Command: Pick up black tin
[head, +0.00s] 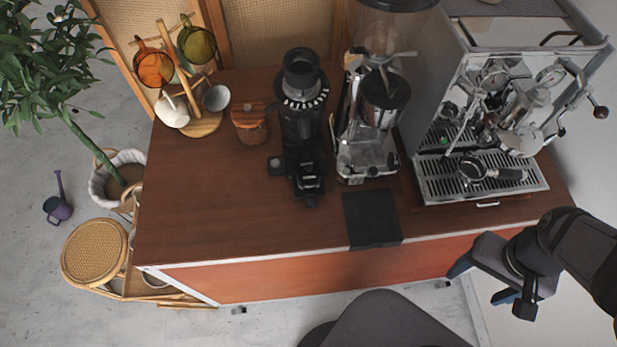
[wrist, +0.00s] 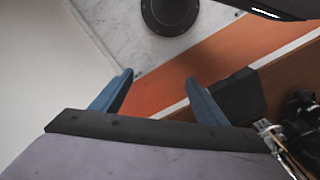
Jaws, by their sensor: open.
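I cannot make out a black tin with certainty in either view. A small dark piece (head: 277,165) sits beside the foot of the black grinder (head: 303,130) on the counter; I cannot tell whether it is separate. My gripper (head: 482,282) is at the lower right, beyond the counter's front edge and below the espresso machine. Its blue fingers are apart with nothing between them, as the wrist view also shows (wrist: 159,77).
The wooden counter (head: 190,205) is clear at its front left. A black mat (head: 371,218) lies at the front edge.

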